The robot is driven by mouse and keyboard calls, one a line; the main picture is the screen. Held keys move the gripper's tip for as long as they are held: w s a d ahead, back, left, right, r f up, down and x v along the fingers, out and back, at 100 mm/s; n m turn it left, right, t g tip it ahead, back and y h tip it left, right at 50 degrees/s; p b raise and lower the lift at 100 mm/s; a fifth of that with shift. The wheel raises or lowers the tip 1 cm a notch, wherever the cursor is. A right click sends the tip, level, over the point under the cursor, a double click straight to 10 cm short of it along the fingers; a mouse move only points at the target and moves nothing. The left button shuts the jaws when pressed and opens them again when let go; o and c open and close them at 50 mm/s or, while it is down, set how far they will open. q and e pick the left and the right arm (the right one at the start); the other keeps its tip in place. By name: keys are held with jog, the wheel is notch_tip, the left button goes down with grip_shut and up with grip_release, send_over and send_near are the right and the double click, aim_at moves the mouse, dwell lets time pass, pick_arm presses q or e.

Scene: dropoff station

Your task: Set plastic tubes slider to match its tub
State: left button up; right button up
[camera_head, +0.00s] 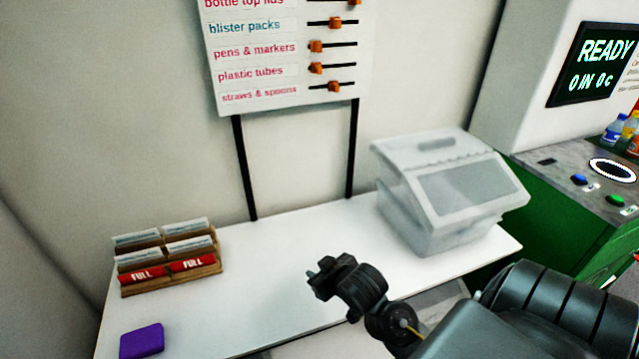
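The plastic tubes slider (316,68) is an orange knob on a short black track, at the left end of that track. Its row is labelled "plastic tubes" on a white board (234,100) standing on two black posts at the back of the table. One translucent lidded tub (405,215) stands on the table's right part; no label shows on it and its contents cannot be made out. My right gripper (322,278) is over the table, below and well apart from the board, touching nothing visible. Its finger opening is too small and dark to judge. My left gripper is out of view.
Other slider rows lie close above and below, including the pens & markers slider (316,46) and straws & spoons slider (334,86). A wooden card rack (172,286) with red "FULL" cards and a purple block (142,341) are at left. The white table's middle (270,270) is clear.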

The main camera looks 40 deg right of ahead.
jog(key=w+d+r+m+t+h, duration=0.1)
jog(key=w+d+r+t, duration=0.35)
jog(key=w+r, duration=0.45)
jog(key=m+t+h, duration=0.4)
jog(key=t+h, duration=0.1)
jog(key=t, duration=0.2)
send_near(320, 72)
jog(key=shift+n+g, duration=0.25)
jog(key=shift+n, duration=0.05)
jog(key=p+x, duration=0.1)
jog(key=x, duration=0.1)
jog(key=p+x, duration=0.1)
jog(key=x, duration=0.2)
jog(key=p+x, duration=0.1)
jog(key=x, duration=0.2)
jog(key=shift+r, duration=0.35)
jog(key=shift+w+d+r+p, duration=0.2)
jog(key=shift+w+p, duration=0.15)
jog(key=shift+w, duration=0.25)
jog(key=shift+c, duration=0.2)
grip_shut()
